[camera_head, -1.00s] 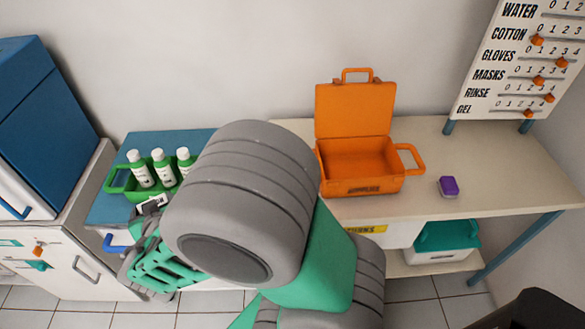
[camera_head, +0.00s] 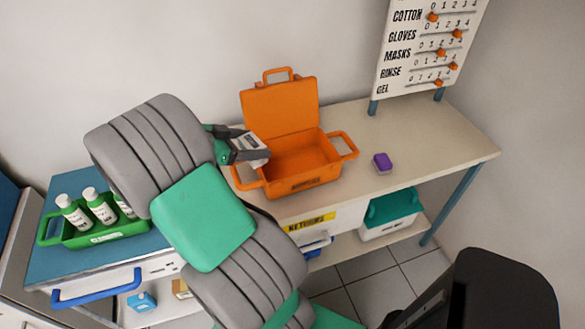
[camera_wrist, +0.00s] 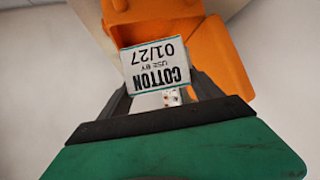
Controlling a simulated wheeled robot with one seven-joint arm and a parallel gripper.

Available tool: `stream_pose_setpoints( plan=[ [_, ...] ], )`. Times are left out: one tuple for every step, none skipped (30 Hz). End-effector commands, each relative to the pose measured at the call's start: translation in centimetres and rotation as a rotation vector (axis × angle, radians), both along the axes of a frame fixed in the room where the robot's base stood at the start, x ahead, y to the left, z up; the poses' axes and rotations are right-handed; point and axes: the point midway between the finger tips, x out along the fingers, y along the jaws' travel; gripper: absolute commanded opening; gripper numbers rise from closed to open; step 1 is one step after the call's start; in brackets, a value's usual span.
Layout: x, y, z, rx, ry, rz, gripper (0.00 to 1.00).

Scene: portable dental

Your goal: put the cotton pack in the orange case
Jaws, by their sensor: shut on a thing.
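The orange case (camera_head: 305,184) stands on the light tabletop with its lid raised against the wall side, and its interior looks empty. My gripper (camera_head: 256,150) is shut on the cotton pack (camera_head: 252,143), a small white pack, at the left side of the case. In the wrist view the pack (camera_wrist: 158,66) reads "COTTON" and "USE BY 01/27", upside down, between my fingers. The orange case (camera_wrist: 215,50) shows behind it. Whether the pack overlaps the case opening or is just left of it is hard to tell.
A purple item (camera_head: 382,162) lies right of the case. A green caddy (camera_head: 105,236) with white bottles stands on the blue-topped cabinet at left. A slider board (camera_head: 428,45) stands at the back right. A teal-lidded bin (camera_head: 392,212) is on the lower shelf.

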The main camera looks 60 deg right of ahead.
Motion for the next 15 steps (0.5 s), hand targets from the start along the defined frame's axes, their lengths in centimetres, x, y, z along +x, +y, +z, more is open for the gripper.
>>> stream_pose_setpoints(
  plan=[
    [-1.6, -0.5, 0.2, 0.0, 0.001, -0.087, 0.34],
    [-2.4, -0.7, 0.3, 0.001, 0.001, -0.132, 0.34],
    [-3.3, -0.8, 0.4, 0.001, 0.001, -0.183, 0.34],
    [-3.8, -0.8, 0.4, 0.0, 0.002, -0.213, 0.34],
    [-4.2, -0.9, 0.4, 0.0, 0.0, -0.237, 0.34],
    [-4.6, -1.1, 0.2, 0.0, 0.0, -0.257, 0.34],
    [-4.9, -1.4, -0.1, 0.0, 0.0, -0.265, 0.34],
    [-5.1, -1.9, -0.5, 0.0, -0.001, -0.269, 0.34],
    [-5.5, -2.6, -1.1, 0.0, -0.001, -0.269, 0.34],
    [-5.8, -3.3, -1.4, 0.0, -0.001, -0.27, 0.34],
    [-6.1, -4.1, -1.0, 0.0, 0.004, -0.269, 0.34],
    [-6.6, -5.2, -1.4, 0.002, 0.005, -0.268, 0.34],
    [-6.8, -6.0, -1.8, 0.002, 0.005, -0.268, 0.34],
    [-7.2, -6.8, -2.1, 0.002, 0.005, -0.268, 0.34],
    [-7.6, -7.9, -2.6, 0.002, 0.005, -0.267, 0.34]
  ],
)
